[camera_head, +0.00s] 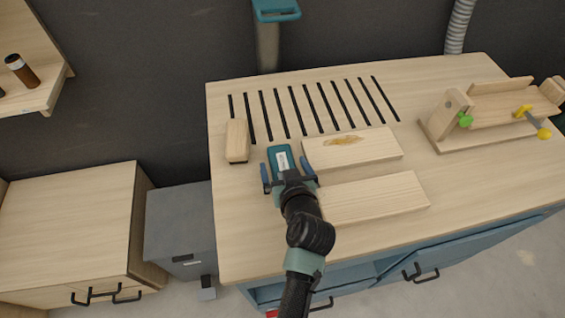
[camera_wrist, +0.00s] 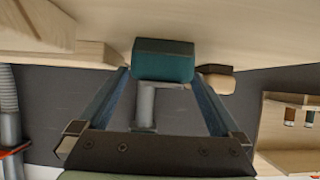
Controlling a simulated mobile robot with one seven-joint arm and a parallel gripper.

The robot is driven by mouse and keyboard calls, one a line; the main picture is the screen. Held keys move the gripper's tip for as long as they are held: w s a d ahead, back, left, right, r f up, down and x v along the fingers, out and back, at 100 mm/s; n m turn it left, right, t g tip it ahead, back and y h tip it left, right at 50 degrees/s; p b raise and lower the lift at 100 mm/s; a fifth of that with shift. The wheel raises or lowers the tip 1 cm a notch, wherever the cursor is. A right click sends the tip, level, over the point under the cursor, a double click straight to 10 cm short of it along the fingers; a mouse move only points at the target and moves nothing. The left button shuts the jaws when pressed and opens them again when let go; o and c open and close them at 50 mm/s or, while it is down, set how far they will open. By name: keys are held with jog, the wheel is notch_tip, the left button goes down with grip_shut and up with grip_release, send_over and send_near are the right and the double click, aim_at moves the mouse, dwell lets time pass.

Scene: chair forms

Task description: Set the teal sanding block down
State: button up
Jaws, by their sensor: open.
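The teal sanding block (camera_head: 280,153) rests on the wooden workbench top (camera_head: 240,215), left of two pale boards. In the wrist view the teal block (camera_wrist: 163,62) lies against the bench surface at the far end of my fingers. My gripper (camera_head: 287,172) is open, with one blue finger on each side of the block's near end. In the wrist view my gripper's fingers (camera_wrist: 161,72) are spread about as wide as the block, and I cannot tell whether either touches it. My gripper hides part of the block's near end.
A wooden block with a dark underside (camera_head: 237,139) stands to the left. A stained board (camera_head: 372,149) and a plain board (camera_head: 375,198) lie close on the right. Dark slots (camera_head: 310,108) run behind. A wooden jig (camera_head: 480,137) stands far right. The bench's front left is clear.

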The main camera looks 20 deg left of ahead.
jog(key=shift+x, duration=1.1)
jog(key=shift+r, duration=0.1)
jog(key=c, duration=1.6)
